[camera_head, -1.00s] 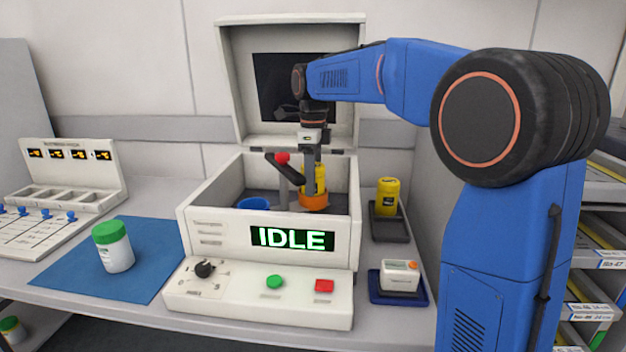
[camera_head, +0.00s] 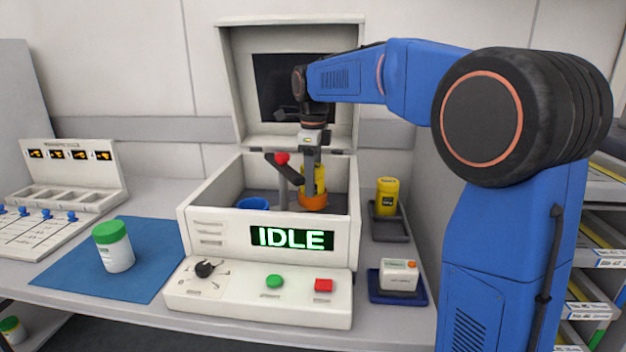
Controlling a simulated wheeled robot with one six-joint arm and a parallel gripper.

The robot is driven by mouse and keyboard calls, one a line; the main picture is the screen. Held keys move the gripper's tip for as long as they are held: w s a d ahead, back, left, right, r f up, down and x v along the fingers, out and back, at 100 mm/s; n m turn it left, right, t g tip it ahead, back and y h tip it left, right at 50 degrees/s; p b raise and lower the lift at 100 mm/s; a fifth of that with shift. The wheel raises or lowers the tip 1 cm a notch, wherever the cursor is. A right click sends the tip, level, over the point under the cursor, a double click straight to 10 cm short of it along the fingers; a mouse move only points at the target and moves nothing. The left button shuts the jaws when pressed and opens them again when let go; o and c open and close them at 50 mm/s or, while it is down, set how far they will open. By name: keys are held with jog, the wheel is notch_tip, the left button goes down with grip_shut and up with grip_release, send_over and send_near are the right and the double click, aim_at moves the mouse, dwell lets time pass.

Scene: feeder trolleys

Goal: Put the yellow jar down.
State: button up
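A yellow jar (camera_head: 321,178) stands upright in an orange holder (camera_head: 313,202) inside the open white machine (camera_head: 215,232). My gripper (camera_head: 310,182) points straight down at this jar from above. Its near finger covers the left part of the jar, and the far finger is hidden, so I cannot tell whether it grips the jar. The jar's base is hidden in the holder. A second yellow jar (camera_head: 387,196) stands in a dark tray (camera_head: 404,229) to the right of the machine.
A blue holder (camera_head: 252,203) and a red-knobbed lever (camera_head: 282,158) are left of my gripper, inside the walls. The raised lid (camera_head: 232,80) stands behind. A green-lidded white jar (camera_head: 114,250) sits on a blue mat (camera_head: 150,262). The display (camera_head: 291,238) reads IDLE.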

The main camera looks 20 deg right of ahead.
jog(key=shift+s+f, duration=0.15)
jog(key=shift+f, duration=0.55)
jog(key=shift+r, duration=0.55)
notch_tip(320, 180, up, 12)
jog(key=shift+r, duration=0.2)
